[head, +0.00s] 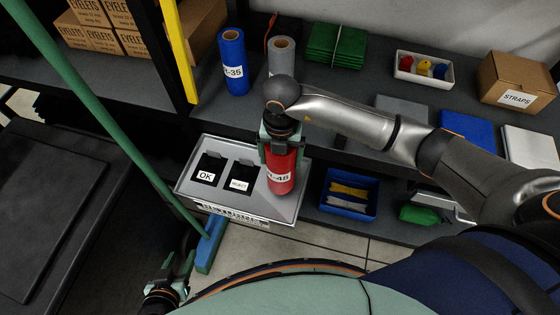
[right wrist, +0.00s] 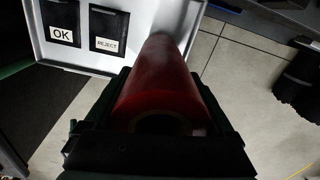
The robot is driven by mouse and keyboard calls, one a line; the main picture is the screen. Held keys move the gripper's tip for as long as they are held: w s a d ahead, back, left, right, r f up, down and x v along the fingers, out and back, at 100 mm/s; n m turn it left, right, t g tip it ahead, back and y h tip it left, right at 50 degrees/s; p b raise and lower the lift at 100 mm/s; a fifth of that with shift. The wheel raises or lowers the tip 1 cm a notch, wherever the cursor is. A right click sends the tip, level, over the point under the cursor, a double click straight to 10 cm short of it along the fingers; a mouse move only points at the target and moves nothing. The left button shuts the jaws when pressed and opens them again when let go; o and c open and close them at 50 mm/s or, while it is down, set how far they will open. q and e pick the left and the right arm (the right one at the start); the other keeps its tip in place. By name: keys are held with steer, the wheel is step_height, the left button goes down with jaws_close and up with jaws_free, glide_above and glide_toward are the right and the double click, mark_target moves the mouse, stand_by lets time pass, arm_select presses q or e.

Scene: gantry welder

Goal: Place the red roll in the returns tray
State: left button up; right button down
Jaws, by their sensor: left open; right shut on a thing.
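The red roll (head: 282,175), with a white label ending in 48, is upright in my right gripper (head: 281,143), which is shut around its upper part. The roll stands in front of the right part of the grey returns tray (head: 262,209); I cannot tell whether its lower end touches the tray. In the right wrist view the red roll (right wrist: 165,75) reaches away from the jaws, its far end overlapping the tray's right edge (right wrist: 140,18). The tray has dark OK and REJECT pockets on its left. My left gripper (head: 180,270) is open and empty, low at the left.
A blue roll (head: 232,62) and a grey roll (head: 281,58) stand on the shelf behind. A blue bin (head: 349,207) is right of the tray. A green pole (head: 100,110) with a blue foot (head: 210,245) slants past the tray's left side.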

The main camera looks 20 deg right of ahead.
steer(key=shift+w+f, duration=0.2)
steer(key=shift+f, duration=0.7)
steer(key=shift+w+f, duration=0.15)
steer(key=shift+f, duration=0.75)
steer(key=shift+f, duration=0.25)
jaws_free()
step_height(320, 180, up, 12)
steer(key=shift+r, duration=0.25)
